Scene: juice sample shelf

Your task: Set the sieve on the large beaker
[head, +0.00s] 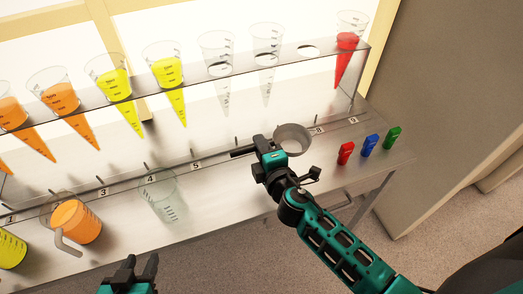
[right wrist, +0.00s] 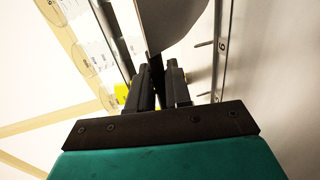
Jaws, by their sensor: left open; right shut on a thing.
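The sieve (head: 298,148) is a round grey metal cup, with a dark handle (head: 242,152) to its left. My right gripper (head: 268,152) is shut on it, over the back part of the shelf near label 8. In the right wrist view the sieve shows as a grey curved shape (right wrist: 172,20) beyond the fingertips (right wrist: 160,72). A clear, empty-looking beaker (head: 160,200), probably the large beaker, stands on the lower shelf near label 4, left of the sieve and apart from it. My left gripper (head: 131,271) is open and empty at the bottom edge, in front of the shelf.
An orange-filled jug (head: 78,222) and a yellow-filled vessel (head: 10,250) stand left of the beaker. The upper rack (head: 200,72) holds several cones, some filled, and one empty hole. Red (head: 346,153), blue (head: 369,145) and green (head: 392,138) small items stand at right.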

